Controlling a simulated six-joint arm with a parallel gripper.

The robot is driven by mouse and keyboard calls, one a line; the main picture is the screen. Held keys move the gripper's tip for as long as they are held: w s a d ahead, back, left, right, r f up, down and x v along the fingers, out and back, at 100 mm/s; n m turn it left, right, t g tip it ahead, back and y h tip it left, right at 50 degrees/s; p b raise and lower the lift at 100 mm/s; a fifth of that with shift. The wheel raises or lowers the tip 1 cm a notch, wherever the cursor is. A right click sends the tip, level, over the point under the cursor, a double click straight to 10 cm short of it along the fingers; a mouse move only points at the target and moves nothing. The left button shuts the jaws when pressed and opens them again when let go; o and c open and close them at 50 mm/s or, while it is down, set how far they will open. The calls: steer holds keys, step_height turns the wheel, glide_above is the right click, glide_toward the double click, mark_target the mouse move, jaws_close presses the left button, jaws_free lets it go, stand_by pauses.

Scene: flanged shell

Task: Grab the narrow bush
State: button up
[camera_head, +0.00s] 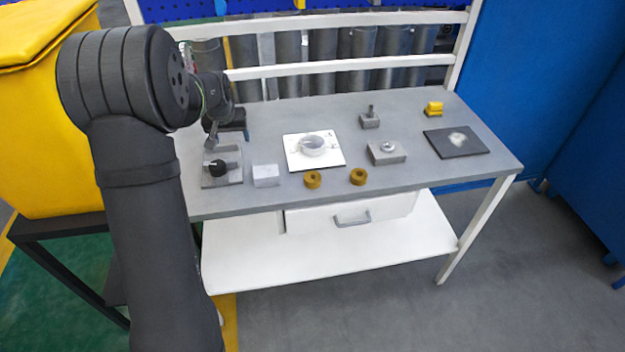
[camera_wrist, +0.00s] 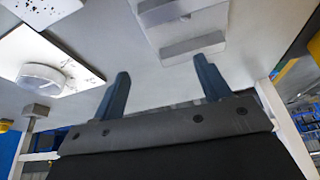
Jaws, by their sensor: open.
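Two brown-gold ring-shaped bushes lie near the table's front edge in the head view, a left bush (camera_head: 313,179) and a right bush (camera_head: 358,176). They look alike in size, and I cannot tell which is the narrow one. My gripper (camera_head: 229,131) is over the left part of the table, behind and to the left of both bushes. In the wrist view its two blue fingers (camera_wrist: 162,83) stand apart with nothing between them. Neither bush shows clearly in the wrist view.
A white plate (camera_head: 331,160) carries a round shell (camera_head: 312,145). Left of the bushes are a pale block (camera_head: 265,176) and a grey bracket with a black knob (camera_head: 221,167). Grey blocks (camera_head: 386,157), (camera_head: 370,123), a yellow part (camera_head: 433,108) and a dark pad (camera_head: 478,143) stand right.

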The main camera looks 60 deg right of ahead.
steer(key=s+d+r+m+g, duration=0.1)
steer(key=s+r, duration=0.1)
steer(key=s, duration=0.4)
steer(key=s+d+r+m, duration=0.1)
steer(key=s+r+m, duration=0.15)
steer(key=s, duration=0.25)
steer(key=m+g, duration=0.1)
steer(key=m, duration=0.1)
glide_toward(312, 174)
steer(key=x, duration=0.8)
steer(key=shift+s+a+f, duration=0.25)
steer(key=shift+s+f, duration=0.05)
steer(key=shift+f, duration=0.2)
steer(key=shift+c, duration=0.2)
steer(key=c, duration=1.1)
steer(key=shift+r, duration=0.1)
steer(key=shift+c, duration=0.6)
steer(key=shift+r, duration=0.1)
